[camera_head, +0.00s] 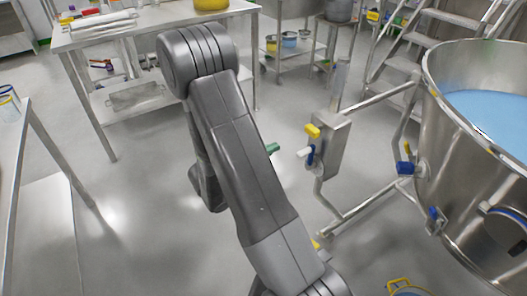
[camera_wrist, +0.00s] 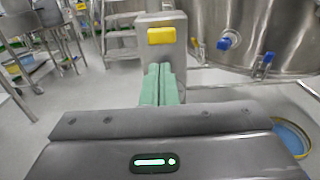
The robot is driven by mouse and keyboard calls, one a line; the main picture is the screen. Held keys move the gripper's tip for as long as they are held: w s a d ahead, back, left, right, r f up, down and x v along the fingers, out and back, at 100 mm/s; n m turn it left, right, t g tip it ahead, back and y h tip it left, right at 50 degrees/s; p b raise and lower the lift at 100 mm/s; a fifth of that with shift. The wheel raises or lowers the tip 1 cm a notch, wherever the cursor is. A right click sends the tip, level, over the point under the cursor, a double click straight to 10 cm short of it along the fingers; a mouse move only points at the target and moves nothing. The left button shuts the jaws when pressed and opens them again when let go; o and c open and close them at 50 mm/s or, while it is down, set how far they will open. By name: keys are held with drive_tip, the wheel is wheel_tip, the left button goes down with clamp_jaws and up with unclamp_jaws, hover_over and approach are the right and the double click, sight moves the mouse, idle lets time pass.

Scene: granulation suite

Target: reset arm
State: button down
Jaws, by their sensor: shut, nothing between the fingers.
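My arm stretches across the middle of the head view, and the green tip of my gripper (camera_head: 272,148) shows just past it. The rest of the gripper is hidden behind the arm. In the wrist view the two green fingers of my gripper (camera_wrist: 159,70) lie together with nothing between them. A gap shows between fingers and box in the head view.
A large steel vessel (camera_head: 452,165) holding blue material stands at the right, with a tubular frame beside it. A steel table (camera_head: 150,17) stands at the back left and another table (camera_head: 22,140) at the left edge. Steps (camera_head: 450,18) stand at the back right. Open floor lies between.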

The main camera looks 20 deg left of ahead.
drive_tip(key=shift+v, duration=1.15)
approach(309, 133)
drive_tip(key=x, duration=0.3)
drive_tip(key=shift+x, duration=2)
drive_tip(key=shift+a, duration=0.1)
